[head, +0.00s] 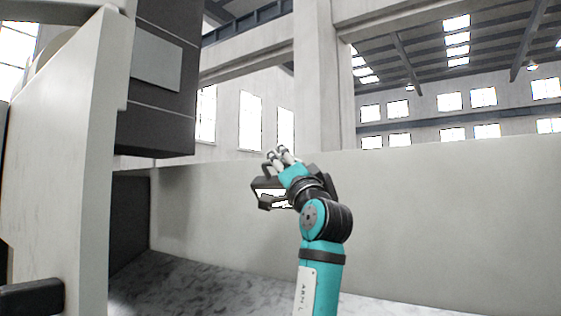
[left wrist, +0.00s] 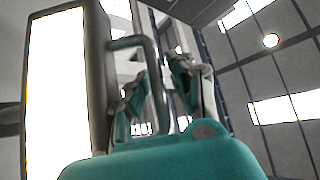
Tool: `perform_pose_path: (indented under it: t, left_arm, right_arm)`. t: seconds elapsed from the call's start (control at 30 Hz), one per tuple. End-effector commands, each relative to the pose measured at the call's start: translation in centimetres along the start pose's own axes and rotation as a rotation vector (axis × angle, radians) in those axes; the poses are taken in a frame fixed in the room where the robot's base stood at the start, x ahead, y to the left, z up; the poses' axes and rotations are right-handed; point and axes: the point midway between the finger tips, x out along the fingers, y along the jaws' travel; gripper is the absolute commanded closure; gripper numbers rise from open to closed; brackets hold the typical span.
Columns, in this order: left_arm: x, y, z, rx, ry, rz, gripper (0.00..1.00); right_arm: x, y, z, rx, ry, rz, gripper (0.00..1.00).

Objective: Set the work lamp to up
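The work lamp (head: 256,184) appears to be the dark-framed thing beside and partly behind my left wrist in the head view. Part of its bright face shows low in the frame. In the left wrist view a grey frame (left wrist: 99,75) around a glaring white panel fills the left side. A bent grey bar, like a handle, runs from it between my fingers. My left gripper (head: 278,155) points up and to the left at the lamp. It shows in the left wrist view (left wrist: 165,85) with fingers apart; contact with the bar cannot be told. My right gripper is out of view.
A tall pale panel (head: 65,150) and a dark box (head: 160,90) stand close on the left. A low pale wall (head: 430,220) runs behind my arm, with a pillar (head: 322,80) beyond. The space right of my arm looks clear.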

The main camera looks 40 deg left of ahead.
Motion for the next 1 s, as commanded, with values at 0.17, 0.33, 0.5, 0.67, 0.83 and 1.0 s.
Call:
perform_pose_path:
  t: [0.17,0.33,0.5,0.67,0.83,1.0]
  left_arm:
    - [-0.2,0.3,0.0,0.004,-0.001,0.005,0.77]
    - [-1.9,0.4,0.0,0.003,0.001,0.006,0.77]
    - [-5.5,0.3,0.0,0.0,0.003,0.007,0.77]
    - [-8.8,0.2,0.0,0.0,0.003,0.004,0.77]
    - [-11.2,0.0,0.0,0.0,0.001,0.002,0.77]
    - [-12.0,-0.1,0.1,0.0,0.0,0.001,0.77]
  right_arm:
    - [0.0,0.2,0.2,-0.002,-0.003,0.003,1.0]
    - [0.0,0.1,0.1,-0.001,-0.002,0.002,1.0]
    - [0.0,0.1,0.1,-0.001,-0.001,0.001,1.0]
    - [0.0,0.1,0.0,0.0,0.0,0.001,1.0]
    - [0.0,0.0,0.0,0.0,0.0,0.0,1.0]
    - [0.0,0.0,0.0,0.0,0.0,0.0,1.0]
